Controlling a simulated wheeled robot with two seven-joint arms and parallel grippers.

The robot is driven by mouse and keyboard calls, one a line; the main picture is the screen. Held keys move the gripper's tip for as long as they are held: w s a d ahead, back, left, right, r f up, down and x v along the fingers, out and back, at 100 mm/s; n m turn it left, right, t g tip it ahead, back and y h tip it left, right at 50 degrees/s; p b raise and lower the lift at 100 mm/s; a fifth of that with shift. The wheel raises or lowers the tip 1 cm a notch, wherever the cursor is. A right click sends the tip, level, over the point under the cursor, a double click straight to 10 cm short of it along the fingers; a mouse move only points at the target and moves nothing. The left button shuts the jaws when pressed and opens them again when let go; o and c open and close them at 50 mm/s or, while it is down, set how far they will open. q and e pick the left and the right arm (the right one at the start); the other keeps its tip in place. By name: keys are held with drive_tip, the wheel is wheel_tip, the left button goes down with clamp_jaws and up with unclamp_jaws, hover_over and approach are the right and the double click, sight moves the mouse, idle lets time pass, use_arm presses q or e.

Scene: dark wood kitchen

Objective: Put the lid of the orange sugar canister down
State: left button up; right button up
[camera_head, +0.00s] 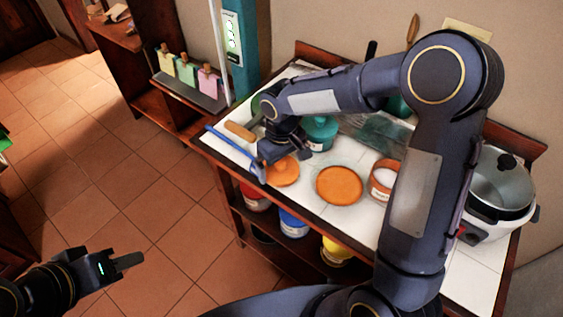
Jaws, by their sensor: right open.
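The orange lid (283,174), round with a small knob, lies on the white tiled counter near its front edge. My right gripper (281,160) is open just above it, with its fingers near the knob; contact is hard to tell. The orange sugar canister (384,180) stands open to the right, with white contents showing, and is partly hidden by my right arm. A flat orange disc (340,185) lies between lid and canister. My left gripper (128,261) is low at the left over the floor, away from the counter; its finger gap is not clear.
A teal lidded pot (320,131) stands just behind the lid. A blue-handled tool (232,149) and a wooden handle (239,132) lie left. A rice cooker (502,190) stands at the right. Red, blue and yellow (336,250) containers sit on the shelf below.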

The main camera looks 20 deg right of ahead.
sight(281, 163)
wheel_tip(281, 163, up, 12)
drive_tip(key=s+d+r+m+t+y, duration=0.2)
drive_tip(key=s+d+r+m, duration=0.1)
drive_tip(key=s+d, duration=0.55)
drive_tip(key=s+a+f+m+t+y, duration=0.1)
drive_tip(key=s+f+m+t, duration=0.2)
drive_tip(key=s, duration=1)
drive_tip(key=shift+s+f+t+y, duration=0.15)
drive_tip(key=shift+t+y, duration=0.15)
drive_tip(key=shift+y, duration=0.1)
